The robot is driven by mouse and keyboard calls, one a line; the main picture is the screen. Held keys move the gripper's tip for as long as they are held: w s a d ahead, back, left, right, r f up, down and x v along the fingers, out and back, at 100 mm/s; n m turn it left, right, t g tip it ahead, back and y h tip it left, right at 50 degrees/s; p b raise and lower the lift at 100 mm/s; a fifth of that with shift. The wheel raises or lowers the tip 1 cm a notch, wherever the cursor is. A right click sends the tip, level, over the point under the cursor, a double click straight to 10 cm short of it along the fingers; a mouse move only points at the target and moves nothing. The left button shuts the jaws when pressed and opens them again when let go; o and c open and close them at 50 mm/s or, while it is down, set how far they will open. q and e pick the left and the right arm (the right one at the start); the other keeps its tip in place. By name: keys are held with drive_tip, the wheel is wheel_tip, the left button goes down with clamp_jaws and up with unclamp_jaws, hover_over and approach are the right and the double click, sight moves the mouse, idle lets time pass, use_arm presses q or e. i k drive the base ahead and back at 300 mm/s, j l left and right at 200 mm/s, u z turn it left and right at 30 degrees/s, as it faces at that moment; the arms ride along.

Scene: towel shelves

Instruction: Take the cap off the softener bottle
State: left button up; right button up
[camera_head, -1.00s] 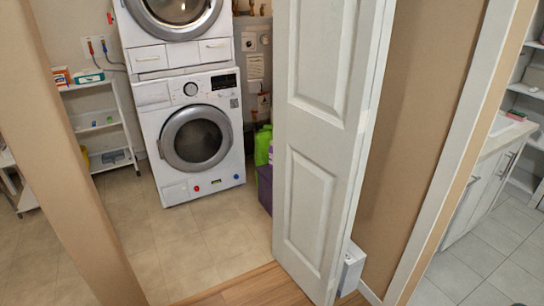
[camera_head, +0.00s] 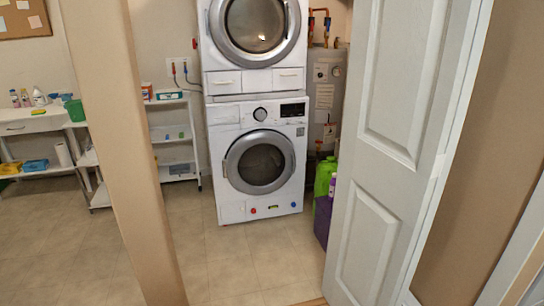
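I cannot pick out the softener bottle for certain. A few small bottles (camera_head: 26,98) stand on the white counter at the far left, too small to tell which is which. A bright green container (camera_head: 325,176) stands right of the washer, partly hidden by the door, with a small light purple and white item (camera_head: 333,185) beside it that may be a bottle. No cap can be made out. Neither of my grippers is in view.
A stacked washer (camera_head: 258,160) and dryer (camera_head: 252,32) stand against the back wall. A white folding door (camera_head: 385,150) blocks the right side, and a beige post (camera_head: 122,150) stands at left. A white shelf (camera_head: 175,140) is behind it. The tiled floor (camera_head: 240,255) between is clear.

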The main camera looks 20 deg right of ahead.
sight(332, 182)
drive_tip(key=i+z, duration=0.4)
drive_tip(key=i, duration=0.65)
drive_tip(key=i+j+z, duration=0.15)
drive_tip(key=i, duration=1.3)
drive_tip(key=i+j+z, duration=0.2)
drive_tip(key=i+z, duration=0.2)
drive_tip(key=i+j+z, duration=0.75)
drive_tip(key=j+z, duration=0.35)
drive_tip(key=j, duration=0.35)
drive_tip(key=k+j+z, duration=0.1)
drive_tip(key=j+z, duration=0.25)
drive_tip(key=j, duration=0.35)
